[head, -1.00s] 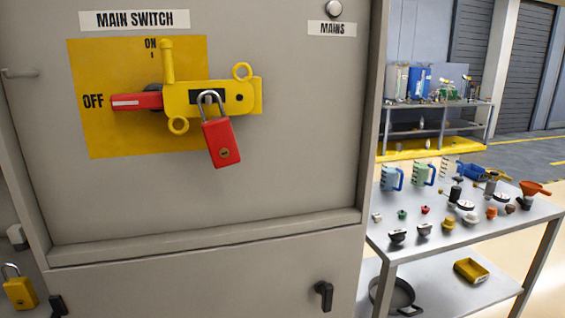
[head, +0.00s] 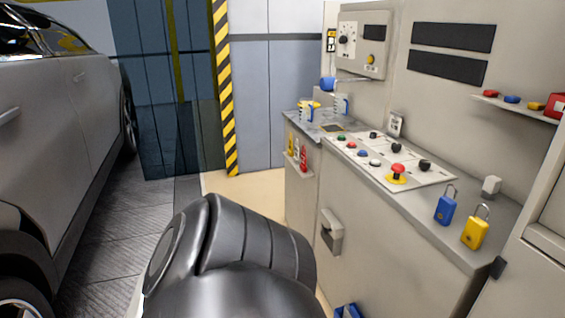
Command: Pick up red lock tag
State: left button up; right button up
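Small hanging items sit on a rack at the front left end of the grey console, and one of them is a red tag-like piece (head: 303,158) beside a yellow one (head: 291,143). They are too small for me to tell whether the red one is the lock tag. Neither gripper is in view. A black rounded link of my own arm fills the lower middle and hides part of the floor and the console's lower front.
A blue padlock (head: 446,208) and a yellow padlock (head: 475,231) stand on the console's top (head: 490,208) at right. A red mushroom button (head: 397,171) rises from its panel. A wall shelf (head: 510,107) holds small coloured items. A car (head: 60,130) stands at left.

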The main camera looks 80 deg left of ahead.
aim_at(303, 167)
jog(key=u, duration=3.3)
jog(key=i, duration=3.15)
jog(key=z, duration=2.95)
jog(key=i, duration=0.5)
